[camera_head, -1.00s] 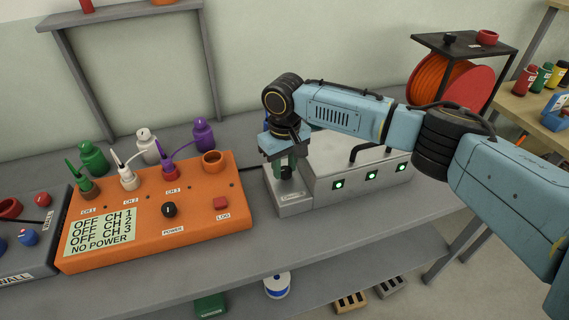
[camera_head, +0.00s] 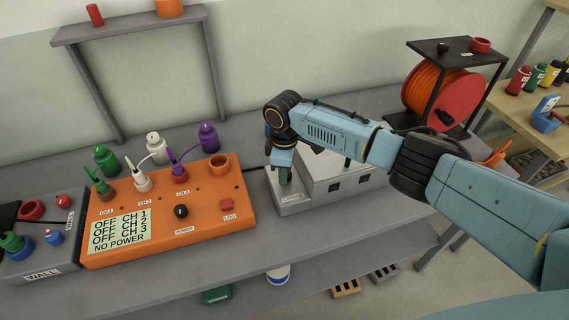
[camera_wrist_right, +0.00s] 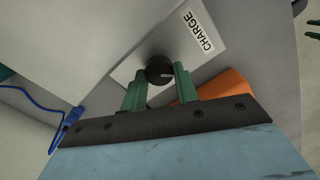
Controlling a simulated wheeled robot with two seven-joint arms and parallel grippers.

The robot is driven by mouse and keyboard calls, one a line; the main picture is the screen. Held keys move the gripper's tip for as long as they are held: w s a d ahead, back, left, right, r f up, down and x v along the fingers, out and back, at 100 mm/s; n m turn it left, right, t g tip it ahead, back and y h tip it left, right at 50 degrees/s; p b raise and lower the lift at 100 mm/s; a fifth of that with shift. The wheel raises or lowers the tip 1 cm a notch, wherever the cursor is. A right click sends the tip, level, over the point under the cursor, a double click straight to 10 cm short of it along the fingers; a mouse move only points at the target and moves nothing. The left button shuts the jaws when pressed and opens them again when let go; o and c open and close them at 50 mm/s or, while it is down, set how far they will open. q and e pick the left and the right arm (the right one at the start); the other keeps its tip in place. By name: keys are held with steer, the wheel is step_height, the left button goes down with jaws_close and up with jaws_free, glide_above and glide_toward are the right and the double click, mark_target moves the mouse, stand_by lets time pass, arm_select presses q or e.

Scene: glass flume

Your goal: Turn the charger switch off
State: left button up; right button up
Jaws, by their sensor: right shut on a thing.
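The charger is a grey stepped box (camera_head: 345,185) on the bench, with dark square indicators (camera_head: 334,188) on its front. In the right wrist view its switch is a round black knob (camera_wrist_right: 159,69) with a pale pointer mark, on a light plate beside a label reading CHARGE (camera_wrist_right: 198,27). My right gripper (camera_head: 285,180) points down over the low left step of the charger. Its green fingers (camera_wrist_right: 158,88) are on either side of the knob and shut on it. In the head view the gripper hides the knob. My left gripper is not in view.
Left of the charger stands an orange box (camera_head: 150,225), its display reading OFF for three channels and NO POWER. A grey WALL panel (camera_head: 45,262) is at far left. An orange cable reel (camera_head: 440,95) stands behind my right arm. The bench front is clear.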

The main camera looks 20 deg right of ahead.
steer(key=n+p, duration=0.1)
steer(key=n, duration=0.3)
steer(key=shift+s+n, duration=0.1)
steer(key=shift+n, duration=0.2)
steer(key=shift+n+p, duration=0.35)
steer(key=shift+n, duration=1.55)
steer(key=o, duration=0.7)
step_height(320, 180, up, 13)
steer(key=shift+r+p, duration=0.2)
steer(key=shift+p, duration=0.25)
